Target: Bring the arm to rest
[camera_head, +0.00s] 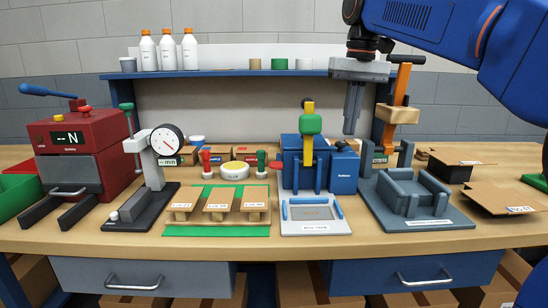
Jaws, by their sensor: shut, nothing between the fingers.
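My gripper (353,108) hangs from my blue arm at the upper right. It points down, with its grey fingers together and nothing between them. It is in the air above the bench (360,236), in front of the back panel. It is apart from the blue machine (345,170) below it and from the grey fixture (415,200) to its lower right.
An orange-handled clamp (401,90) stands close to the right of my gripper. A blue shelf (220,73) with bottles (168,50) runs behind. A dial gauge (166,140), wooden blanks (218,203) on a green mat (190,231) and a red tester (80,150) stand left. Cardboard (500,198) lies right.

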